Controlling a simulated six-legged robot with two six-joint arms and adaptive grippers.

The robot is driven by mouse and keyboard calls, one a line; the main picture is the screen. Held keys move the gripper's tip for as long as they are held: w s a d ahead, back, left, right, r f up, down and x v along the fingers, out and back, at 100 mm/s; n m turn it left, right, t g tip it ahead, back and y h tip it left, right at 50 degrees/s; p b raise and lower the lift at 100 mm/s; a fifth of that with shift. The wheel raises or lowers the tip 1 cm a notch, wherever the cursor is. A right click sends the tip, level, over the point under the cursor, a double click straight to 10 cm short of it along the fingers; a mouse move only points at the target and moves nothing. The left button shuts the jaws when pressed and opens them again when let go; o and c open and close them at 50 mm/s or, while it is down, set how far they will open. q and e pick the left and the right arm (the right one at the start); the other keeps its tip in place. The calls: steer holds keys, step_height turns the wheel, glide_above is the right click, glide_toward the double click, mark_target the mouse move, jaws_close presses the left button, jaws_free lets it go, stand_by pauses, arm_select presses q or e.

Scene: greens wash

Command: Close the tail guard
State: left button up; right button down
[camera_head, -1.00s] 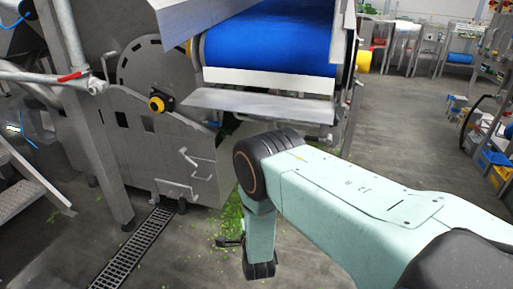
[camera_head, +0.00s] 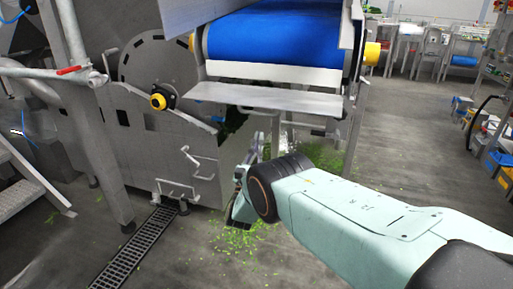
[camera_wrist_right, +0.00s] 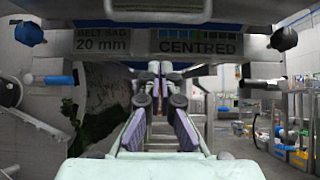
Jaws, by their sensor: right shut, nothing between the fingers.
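A bare grey metal panel (camera_head: 195,12) juts out over the blue belt (camera_head: 275,38) at the top of the head view. It looks like the tail guard, raised, but I cannot be sure. A pale plate (camera_head: 265,96) runs below the belt's end. My right gripper (camera_head: 259,146) points away from me, low, below that plate and partly hidden by my wrist. In the wrist view the right gripper (camera_wrist_right: 158,72) has its fingers together and empty, below a labelled bar (camera_wrist_right: 155,42) reading "BELT SAG 20 mm" and "CENTRED". My left gripper is not in view.
A grey machine housing (camera_head: 165,140) with handles stands left of the belt. A floor drain (camera_head: 137,248) and scattered greens (camera_head: 240,240) lie below. Open floor (camera_head: 405,150) is on the right.

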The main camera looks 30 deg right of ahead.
mark_target(261, 104)
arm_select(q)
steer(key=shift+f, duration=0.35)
arm_select(e)
step_height(261, 104, up, 6)
steer(key=w+d, duration=0.1)
stand_by(0.5)
